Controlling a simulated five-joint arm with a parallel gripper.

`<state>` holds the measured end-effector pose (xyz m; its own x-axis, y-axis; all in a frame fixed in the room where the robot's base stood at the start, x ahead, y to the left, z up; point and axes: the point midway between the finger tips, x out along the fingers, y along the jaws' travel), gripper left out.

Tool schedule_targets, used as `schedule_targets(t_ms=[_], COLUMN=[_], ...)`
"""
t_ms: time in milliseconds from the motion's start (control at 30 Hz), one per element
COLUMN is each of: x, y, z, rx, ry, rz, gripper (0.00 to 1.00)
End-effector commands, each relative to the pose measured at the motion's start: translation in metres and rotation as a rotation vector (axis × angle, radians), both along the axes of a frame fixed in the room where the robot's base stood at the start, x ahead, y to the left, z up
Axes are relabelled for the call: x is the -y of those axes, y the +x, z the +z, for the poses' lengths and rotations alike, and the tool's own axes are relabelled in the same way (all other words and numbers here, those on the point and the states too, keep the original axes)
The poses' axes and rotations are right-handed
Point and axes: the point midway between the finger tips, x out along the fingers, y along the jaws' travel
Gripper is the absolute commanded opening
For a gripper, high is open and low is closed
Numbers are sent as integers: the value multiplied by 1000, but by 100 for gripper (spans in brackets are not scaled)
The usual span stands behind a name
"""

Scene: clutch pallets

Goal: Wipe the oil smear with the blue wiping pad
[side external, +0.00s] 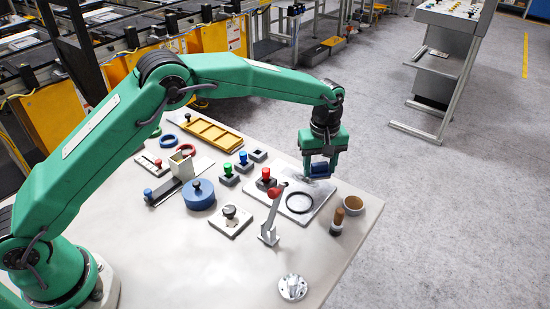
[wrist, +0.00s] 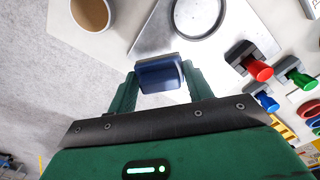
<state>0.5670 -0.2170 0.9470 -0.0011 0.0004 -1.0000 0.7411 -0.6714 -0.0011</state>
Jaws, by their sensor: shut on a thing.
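My gripper (side external: 321,160) is shut on the blue wiping pad (side external: 319,169), above the right part of the table. In the wrist view the pad (wrist: 160,76) sits between the two green fingers, its dark blue face toward the camera. Beyond it lies a pale metal plate (side external: 318,205) with a black ring (side external: 300,203) on it. The ring also shows at the top of the wrist view (wrist: 198,14). A greyish darker patch on the plate (wrist: 160,36) may be the oil smear; its outline is unclear. I cannot tell whether the pad touches the plate.
A red-knobbed block (side external: 266,179) and a red-handled lever (side external: 271,215) stand left of the plate. A blue round box (side external: 199,195) and a yellow tray (side external: 211,135) are farther left.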

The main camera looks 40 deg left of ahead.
Motion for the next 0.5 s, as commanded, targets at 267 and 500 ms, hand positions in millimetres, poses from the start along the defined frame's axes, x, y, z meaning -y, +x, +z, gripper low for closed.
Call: schedule_targets(t_ms=[267,500], x=[0,-13], y=[0,0], z=[-26,-42], rx=[0,0], ry=[0,0], rz=[0,1], gripper=[32,29])
